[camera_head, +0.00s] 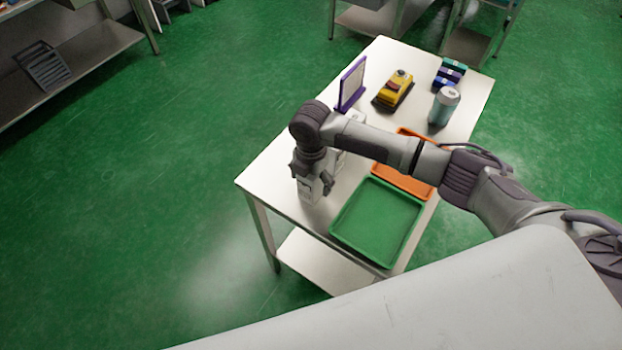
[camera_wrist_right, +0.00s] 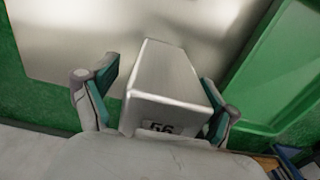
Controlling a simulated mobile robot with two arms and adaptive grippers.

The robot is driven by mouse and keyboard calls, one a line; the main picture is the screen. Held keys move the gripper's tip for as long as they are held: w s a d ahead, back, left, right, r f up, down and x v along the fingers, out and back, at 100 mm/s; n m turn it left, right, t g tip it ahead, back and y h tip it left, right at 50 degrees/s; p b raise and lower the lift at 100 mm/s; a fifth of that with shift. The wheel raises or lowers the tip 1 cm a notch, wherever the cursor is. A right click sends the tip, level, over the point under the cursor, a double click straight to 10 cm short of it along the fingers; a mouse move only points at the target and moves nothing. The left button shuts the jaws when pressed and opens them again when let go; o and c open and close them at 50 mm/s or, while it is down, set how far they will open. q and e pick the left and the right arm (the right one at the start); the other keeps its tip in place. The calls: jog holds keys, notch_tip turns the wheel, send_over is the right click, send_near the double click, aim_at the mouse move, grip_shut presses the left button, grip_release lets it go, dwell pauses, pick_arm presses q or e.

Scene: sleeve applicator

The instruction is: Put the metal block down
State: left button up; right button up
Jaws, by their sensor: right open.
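The metal block (camera_head: 307,191) is a pale silver box with a dark number label. It appears to stand on the white table (camera_head: 285,155), near its left front edge and left of the green tray (camera_head: 376,222). My right gripper (camera_head: 318,178) is above and around it. In the right wrist view the block (camera_wrist_right: 168,75) sits between the two teal-padded fingers of my right gripper (camera_wrist_right: 160,82). The fingers are open, with a visible gap on the left side; the right finger is very close to the block. My left gripper is not in view.
An orange tray (camera_head: 403,182) lies behind the green tray, partly under my right arm. A purple-framed panel (camera_head: 351,84), a yellow device (camera_head: 395,89), a can (camera_head: 444,106) and dark boxes (camera_head: 449,73) stand at the table's back. The green tray looks empty.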

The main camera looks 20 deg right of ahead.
notch_tip(320, 180, up, 11)
jog(key=b, duration=0.2)
jog(key=shift+b, duration=0.3)
jog(key=shift+r, duration=0.55)
